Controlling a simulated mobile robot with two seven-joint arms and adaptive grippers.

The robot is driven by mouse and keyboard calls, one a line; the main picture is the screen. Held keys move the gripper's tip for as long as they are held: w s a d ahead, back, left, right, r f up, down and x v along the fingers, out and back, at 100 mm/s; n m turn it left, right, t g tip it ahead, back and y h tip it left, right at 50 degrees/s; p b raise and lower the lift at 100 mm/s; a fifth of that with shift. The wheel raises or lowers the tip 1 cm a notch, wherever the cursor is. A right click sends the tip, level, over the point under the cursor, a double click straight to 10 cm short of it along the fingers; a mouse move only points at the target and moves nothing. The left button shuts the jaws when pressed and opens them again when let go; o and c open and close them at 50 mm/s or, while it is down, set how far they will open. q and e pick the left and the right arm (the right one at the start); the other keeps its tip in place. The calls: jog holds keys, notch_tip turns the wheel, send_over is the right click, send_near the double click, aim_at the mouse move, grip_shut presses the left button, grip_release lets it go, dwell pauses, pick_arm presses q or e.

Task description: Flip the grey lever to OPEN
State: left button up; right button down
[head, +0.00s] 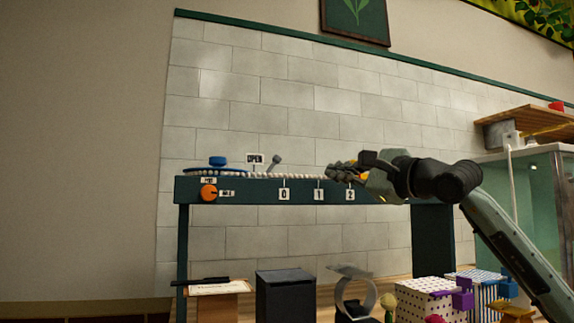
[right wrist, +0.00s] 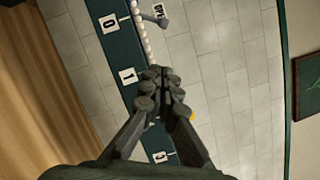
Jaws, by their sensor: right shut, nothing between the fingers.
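The grey lever (head: 276,160) stands on top of the dark green beam, just right of the small OPEN sign (head: 255,158). It leans up to the right in the head view. The lever also shows at the top of the right wrist view (right wrist: 160,20), close to the OPEN sign (right wrist: 158,8). My right gripper (head: 332,172) is shut and empty, above the beam near the label 2. It is to the right of the lever and apart from it. Its closed fingers also show in the right wrist view (right wrist: 160,85). My left gripper is out of view.
The dark green beam (head: 235,190) carries a row of white beads, number labels, an orange knob (head: 209,193) and a blue knob (head: 217,161). Below stand a dark box (head: 285,298), a grey ring-shaped stand (head: 350,290) and patterned boxes (head: 420,298). A tiled wall is behind.

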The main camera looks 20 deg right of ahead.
jog(key=p, duration=0.3)
send_near(270, 169)
jog(key=w+d, duration=0.2)
jog(key=w+d+r, duration=0.1)
jog(key=w+d, duration=0.1)
jog(key=w, duration=0.1)
jog(key=shift+w+d+r, duration=0.15)
jog(key=shift+r, duration=0.05)
jog(key=shift+w+a+r, duration=0.2)
jog(key=shift+a+r, duration=0.05)
jog(key=shift+a, duration=0.25)
jog(key=shift+w+a+r, duration=0.2)
jog(key=shift+a+r, duration=0.05)
jog(key=shift+a, duration=0.25)
jog(key=shift+w+a+r+p, duration=0.25)
jog(key=shift+a+p, duration=0.1)
jog(key=shift+a, duration=0.1)
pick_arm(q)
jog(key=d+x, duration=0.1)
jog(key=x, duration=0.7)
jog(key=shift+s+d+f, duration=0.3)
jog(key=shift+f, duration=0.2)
